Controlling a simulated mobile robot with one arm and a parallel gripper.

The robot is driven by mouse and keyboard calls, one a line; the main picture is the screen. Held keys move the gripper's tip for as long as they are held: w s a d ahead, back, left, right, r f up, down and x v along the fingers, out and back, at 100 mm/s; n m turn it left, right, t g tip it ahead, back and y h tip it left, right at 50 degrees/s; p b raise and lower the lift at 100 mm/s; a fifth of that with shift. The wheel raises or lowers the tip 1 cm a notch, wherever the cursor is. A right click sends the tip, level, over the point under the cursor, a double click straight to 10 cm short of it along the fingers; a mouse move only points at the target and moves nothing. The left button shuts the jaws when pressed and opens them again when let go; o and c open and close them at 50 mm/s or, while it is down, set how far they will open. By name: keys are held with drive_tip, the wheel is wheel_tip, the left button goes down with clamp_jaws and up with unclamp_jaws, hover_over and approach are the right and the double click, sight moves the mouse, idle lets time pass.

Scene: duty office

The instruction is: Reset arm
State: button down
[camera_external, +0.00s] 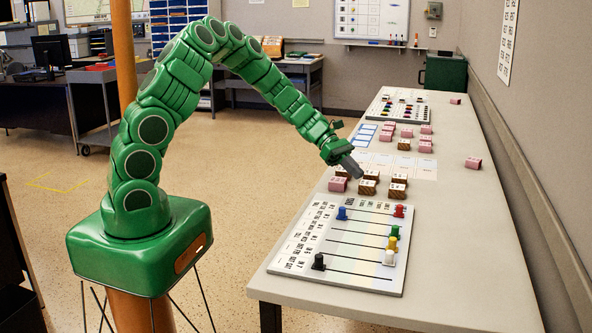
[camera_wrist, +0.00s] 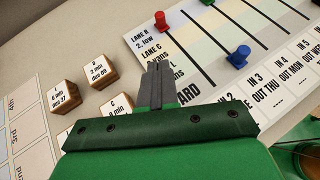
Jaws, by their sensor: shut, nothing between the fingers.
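My green arm reaches over the long table (camera_external: 478,250). My gripper (camera_external: 354,168) points down and to the right above labelled wooden blocks (camera_external: 368,187). Its grey fingers are together and hold nothing. In the wrist view my gripper (camera_wrist: 158,76) shows shut, with labelled wooden blocks (camera_wrist: 63,97) to its left. A white lane board (camera_wrist: 190,60) lies beyond it and to its right. A red peg (camera_wrist: 161,20) and a blue peg (camera_wrist: 239,55) stand on this board. I cannot tell how high the fingertips are above the table.
The lane board (camera_external: 330,262) lies at the table's near end, with several coloured pegs, including a black one (camera_external: 319,262). Pink blocks (camera_external: 337,184) stand near the wooden blocks and farther back. Another pegged board (camera_external: 398,107) lies at the far end. The table's right side is mostly clear.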

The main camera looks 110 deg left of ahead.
drive_tip(key=d+r+m+g, duration=0.35)
drive_tip(key=d+m, duration=0.25)
drive_tip(key=d, duration=0.5)
drive_tip(key=d+r+m+g+h, duration=0.1)
drive_tip(key=d+r+m+g, duration=0.1)
drive_tip(key=d+r+m, duration=0.6)
drive_tip(key=d+r+m+g, duration=0.2)
drive_tip(key=d+m+g, duration=0.15)
drive_tip(key=d, duration=0.95)
drive_tip(key=s+d+r+m+g+y, duration=0.1)
drive_tip(key=s+d+r+m+y, duration=0.1)
drive_tip(key=s, duration=0.7)
drive_tip(key=s+d+r+m+g+y, duration=0.1)
drive_tip(key=s+d+r+m+y, duration=0.1)
drive_tip(key=s+d+m, duration=0.3)
drive_tip(key=s+d+r+m+g+y, duration=0.1)
drive_tip(key=s+d+m, duration=0.3)
drive_tip(key=s, duration=1)
drive_tip(key=shift+r+m+y, duration=0.4)
drive_tip(key=shift+m+y, duration=0.3)
drive_tip(key=shift+m, duration=0.35)
drive_tip(key=shift+w+a, duration=0.1)
drive_tip(key=shift+w, duration=0.05)
